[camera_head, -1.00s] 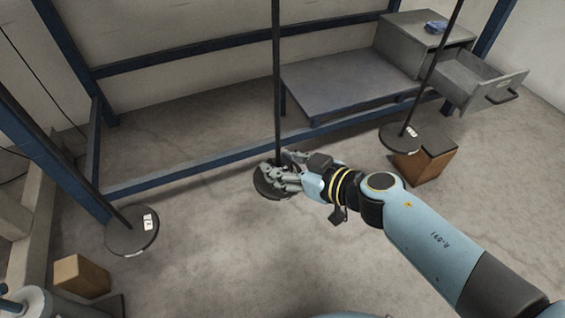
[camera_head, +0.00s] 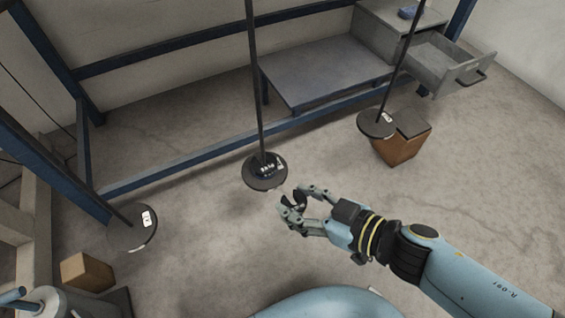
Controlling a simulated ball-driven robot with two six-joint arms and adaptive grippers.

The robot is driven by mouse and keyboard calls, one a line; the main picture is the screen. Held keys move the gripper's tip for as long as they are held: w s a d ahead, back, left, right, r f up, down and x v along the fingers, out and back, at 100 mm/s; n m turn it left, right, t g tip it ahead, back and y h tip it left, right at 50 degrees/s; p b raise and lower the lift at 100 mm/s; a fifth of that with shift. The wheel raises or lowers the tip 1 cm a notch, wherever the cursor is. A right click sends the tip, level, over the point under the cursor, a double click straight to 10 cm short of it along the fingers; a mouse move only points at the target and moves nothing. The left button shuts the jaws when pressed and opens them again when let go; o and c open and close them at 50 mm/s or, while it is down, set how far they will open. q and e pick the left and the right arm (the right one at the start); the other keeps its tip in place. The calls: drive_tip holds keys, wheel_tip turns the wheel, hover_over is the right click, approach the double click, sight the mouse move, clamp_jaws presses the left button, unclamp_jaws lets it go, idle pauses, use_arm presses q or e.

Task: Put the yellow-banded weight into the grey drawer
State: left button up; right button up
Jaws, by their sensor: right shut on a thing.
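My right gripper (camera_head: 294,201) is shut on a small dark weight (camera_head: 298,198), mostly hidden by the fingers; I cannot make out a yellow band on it. The gripper is apart from the middle round pan (camera_head: 259,182), in front and to its right. Several small dark pieces (camera_head: 266,165) sit on that pan, around the foot of its rod. The grey drawer (camera_head: 440,65) stands pulled open from the grey cabinet (camera_head: 380,35) at the back right. The part of its inside that shows looks empty. My left gripper is not in view.
Dark pans hang at left (camera_head: 132,228) and right (camera_head: 377,124), each on a rod. The right one hangs by a brown box (camera_head: 400,146). A grey bench (camera_head: 325,72) adjoins the cabinet. A brown block (camera_head: 86,271) lies lower left. Open floor lies right of the box.

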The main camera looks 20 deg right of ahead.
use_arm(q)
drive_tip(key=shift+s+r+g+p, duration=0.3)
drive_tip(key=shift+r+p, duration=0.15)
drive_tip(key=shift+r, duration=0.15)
use_arm(e)
drive_tip(key=s, duration=0.4)
drive_tip(key=shift+r, duration=0.15)
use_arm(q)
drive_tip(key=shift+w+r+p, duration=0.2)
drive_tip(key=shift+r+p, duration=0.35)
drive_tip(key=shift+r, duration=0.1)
use_arm(e)
drive_tip(key=shift+r, duration=0.3)
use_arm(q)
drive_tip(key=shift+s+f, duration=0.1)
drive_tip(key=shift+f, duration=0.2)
use_arm(e)
drive_tip(key=s, duration=0.6)
drive_tip(key=shift+d, duration=0.25)
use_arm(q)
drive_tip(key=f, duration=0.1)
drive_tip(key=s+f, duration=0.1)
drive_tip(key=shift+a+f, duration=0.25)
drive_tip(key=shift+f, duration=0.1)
